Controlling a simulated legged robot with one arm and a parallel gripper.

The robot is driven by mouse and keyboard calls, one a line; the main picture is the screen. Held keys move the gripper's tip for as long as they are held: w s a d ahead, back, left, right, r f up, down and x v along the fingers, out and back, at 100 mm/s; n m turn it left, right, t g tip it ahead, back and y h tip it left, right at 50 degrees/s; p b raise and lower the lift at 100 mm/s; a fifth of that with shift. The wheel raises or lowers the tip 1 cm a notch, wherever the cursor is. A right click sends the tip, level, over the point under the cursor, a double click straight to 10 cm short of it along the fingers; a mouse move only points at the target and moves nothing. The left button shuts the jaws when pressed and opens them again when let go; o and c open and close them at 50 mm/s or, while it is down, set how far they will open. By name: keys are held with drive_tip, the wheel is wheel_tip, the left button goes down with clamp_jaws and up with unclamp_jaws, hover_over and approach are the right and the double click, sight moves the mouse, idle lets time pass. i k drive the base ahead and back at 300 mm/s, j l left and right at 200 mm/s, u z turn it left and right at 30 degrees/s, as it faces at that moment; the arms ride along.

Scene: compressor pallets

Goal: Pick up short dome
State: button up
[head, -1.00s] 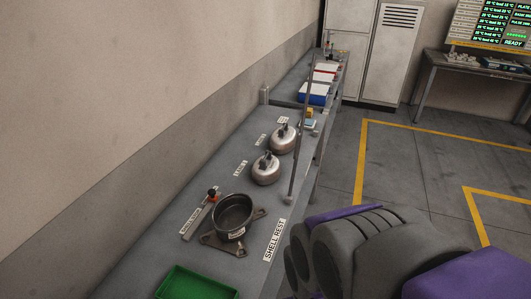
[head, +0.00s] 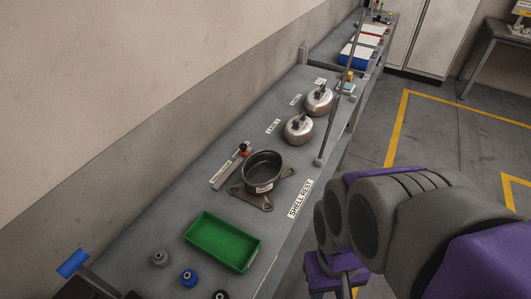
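Two silvery metal domes with dark fittings on top stand on the grey bench in the head view. The nearer dome (head: 299,129) is beside one label, and the farther dome (head: 319,100) is just behind it to the right. They look alike in height, so I cannot tell which is the short one. Both stand free, with nothing holding them. My grey and purple arm fills the lower right, apart from the domes. A purple part of mine (head: 338,271) shows below it, perhaps my gripper. Its fingers cannot be made out.
A dark open shell (head: 261,171) sits on a footed plate near the SHELL REST label (head: 300,198). A green tray (head: 222,241) and small round parts (head: 189,277) are nearer. A thin upright post (head: 342,85) stands at the bench's right edge. Floor is open at right.

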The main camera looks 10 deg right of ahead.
sight(299, 131)
drive_tip(key=i+l+u, duration=0.15)
drive_tip(key=l, duration=0.2)
drive_tip(key=i+l+u, duration=0.2)
drive_tip(key=l, duration=0.15)
drive_tip(key=i+l+u, duration=0.15)
drive_tip(key=l, duration=0.2)
drive_tip(key=i+l+u, duration=0.15)
drive_tip(key=l, duration=0.2)
drive_tip(key=k, duration=0.05)
